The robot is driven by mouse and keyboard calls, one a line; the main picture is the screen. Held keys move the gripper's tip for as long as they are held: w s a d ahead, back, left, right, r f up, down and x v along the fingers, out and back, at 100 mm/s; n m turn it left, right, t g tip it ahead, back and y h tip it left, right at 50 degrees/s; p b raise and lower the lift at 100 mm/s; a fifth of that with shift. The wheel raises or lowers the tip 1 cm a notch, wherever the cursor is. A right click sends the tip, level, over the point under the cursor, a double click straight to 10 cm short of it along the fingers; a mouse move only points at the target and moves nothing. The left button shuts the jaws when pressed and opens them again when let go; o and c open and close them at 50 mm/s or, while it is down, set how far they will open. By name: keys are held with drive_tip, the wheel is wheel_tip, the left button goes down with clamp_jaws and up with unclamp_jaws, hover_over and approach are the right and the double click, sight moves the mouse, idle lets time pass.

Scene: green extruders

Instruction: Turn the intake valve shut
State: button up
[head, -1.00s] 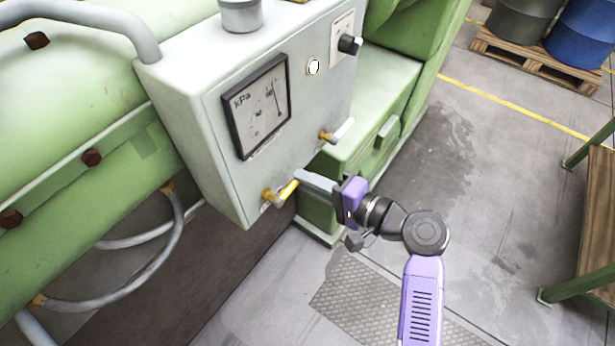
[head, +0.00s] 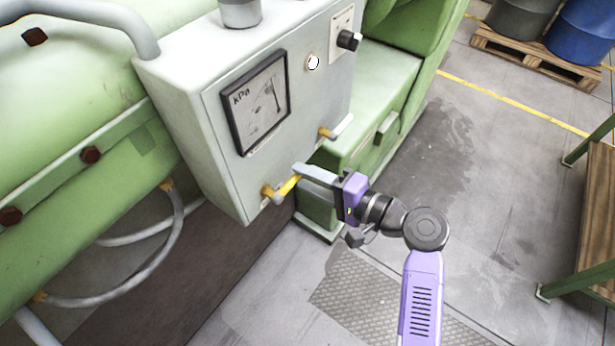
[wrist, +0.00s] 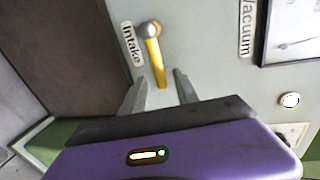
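The intake valve has a yellow lever (head: 288,186) on a brass stem, low on the front of the grey control box (head: 225,185). In the wrist view the lever (wrist: 155,60) hangs from a round silver pivot beside an "Intake" label (wrist: 132,43). My gripper (head: 299,171) reaches in from the right at the lever's free end. In the wrist view my gripper (wrist: 160,76) is open, with one finger on each side of the lever's lower end and visible gaps between. Whether a finger touches the lever cannot be told from the head view.
A second valve with a white lever (head: 342,126) sits up and right on the box. A kPa gauge (head: 257,103), a white button (head: 313,62) and a black knob (head: 349,41) are above. A wooden-topped bench (head: 594,210) stands far right; floor between is clear.

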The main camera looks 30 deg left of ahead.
drive_tip(key=b+v, duration=0.1)
drive_tip(key=v, duration=0.6)
drive_tip(key=shift+d, duration=0.3)
drive_tip(key=w+d+m+t+h, duration=0.2)
drive_tip(key=w+d+t+h, duration=0.1)
drive_tip(key=w+d+t, duration=0.4)
drive_tip(key=s+d+f+t+h, duration=0.2)
drive_tip(key=d+t+h, duration=0.1)
drive_tip(key=d, duration=0.3)
drive_tip(key=s+d+f+t+h, duration=0.2)
drive_tip(key=d+t+h, duration=0.1)
drive_tip(key=d, duration=0.3)
drive_tip(key=s+d+r+n+h, duration=0.1)
drive_tip(key=s+d, duration=0.3)
drive_tip(key=s, duration=0.6)
drive_tip(key=s+d+r+n+h, duration=0.1)
drive_tip(key=s+d+h, duration=0.2)
drive_tip(key=s, duration=0.8)
drive_tip(key=s+d+r+n+h, duration=0.1)
drive_tip(key=s+d+h, duration=0.1)
drive_tip(key=s+d, duration=0.4)
drive_tip(key=s, duration=0.5)
drive_tip(key=shift+d+r+t+h, duration=0.3)
drive_tip(key=shift+d+r+h, duration=0.05)
drive_tip(key=shift+d+h, duration=0.05)
